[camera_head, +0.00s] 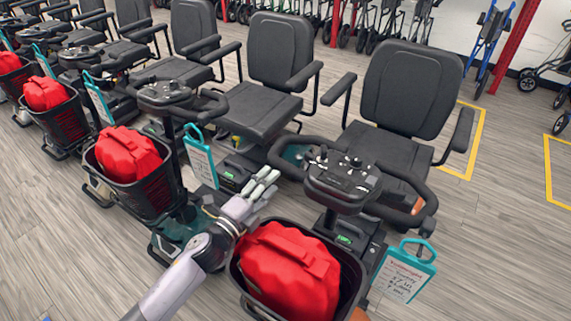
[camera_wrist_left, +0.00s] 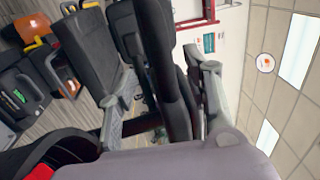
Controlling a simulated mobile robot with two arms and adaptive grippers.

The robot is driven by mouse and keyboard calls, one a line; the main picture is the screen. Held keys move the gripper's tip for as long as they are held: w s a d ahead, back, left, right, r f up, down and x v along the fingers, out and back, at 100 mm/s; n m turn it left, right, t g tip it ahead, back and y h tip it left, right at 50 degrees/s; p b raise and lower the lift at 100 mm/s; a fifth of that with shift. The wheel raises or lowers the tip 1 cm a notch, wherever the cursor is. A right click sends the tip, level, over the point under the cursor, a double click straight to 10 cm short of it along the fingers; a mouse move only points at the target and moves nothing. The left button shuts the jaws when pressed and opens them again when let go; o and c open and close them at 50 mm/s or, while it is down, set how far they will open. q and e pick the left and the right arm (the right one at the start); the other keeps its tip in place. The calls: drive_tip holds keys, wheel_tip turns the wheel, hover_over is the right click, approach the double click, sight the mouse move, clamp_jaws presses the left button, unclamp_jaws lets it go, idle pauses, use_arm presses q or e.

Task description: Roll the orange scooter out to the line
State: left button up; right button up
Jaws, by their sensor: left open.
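The scooter nearest me at the right shows orange at its side (camera_head: 417,205) and low at its front edge; I take it as the orange scooter. It has a black seat (camera_head: 412,88), a dark tiller console with looped handlebar (camera_head: 343,180), and a front basket holding a red bag (camera_head: 290,270). A teal-framed tag (camera_head: 404,272) hangs at its right. My left gripper (camera_head: 266,181) is open and empty, left of the console and above the basket's rear-left side. Its fingers also show in the left wrist view (camera_wrist_left: 158,85). The right gripper is out of view.
A scooter with teal body (camera_head: 180,245) and red bag stands close on the left, with several more in the row beyond. Yellow floor markings (camera_head: 478,140) lie right of the seat. Open floor (camera_head: 500,240) is at the right. A red post (camera_head: 512,45) stands behind.

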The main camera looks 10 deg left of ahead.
sight(285, 167)
use_arm(q)
drive_tip(key=x, duration=0.7)
drive_tip(key=shift+w+d, duration=0.15)
drive_tip(key=shift+w, duration=0.1)
drive_tip(key=shift+c, duration=0.2)
clamp_jaws()
idle(0.4)
